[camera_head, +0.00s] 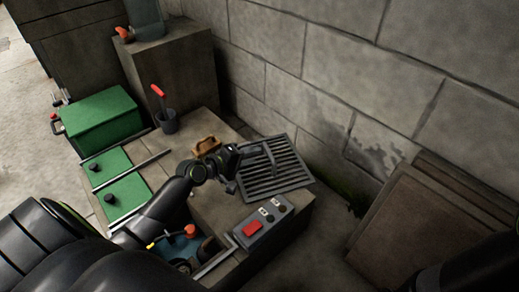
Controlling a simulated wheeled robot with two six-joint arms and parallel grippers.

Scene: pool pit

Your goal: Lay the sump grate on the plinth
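The sump grate (285,172) is a grey slatted square at the right back end of the stone bench, close to the wall. From this angle I cannot tell whether it rests flat or is slightly raised. My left gripper (258,152) reaches over the bench from the left and is at the grate's near left part, by a bar that looks like a handle. Whether its fingers are closed on it is too small to tell. A tall grey stone block (178,78), possibly the plinth, stands at the back left. My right gripper is out of view.
A green box (100,122), green lids (125,195), a dark cup (167,122) with a red-handled tool, a brown object (206,146) and a control box (264,222) with a red button crowd the bench. Boards (425,232) lean at right. A clear vessel (146,20) stands on the block.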

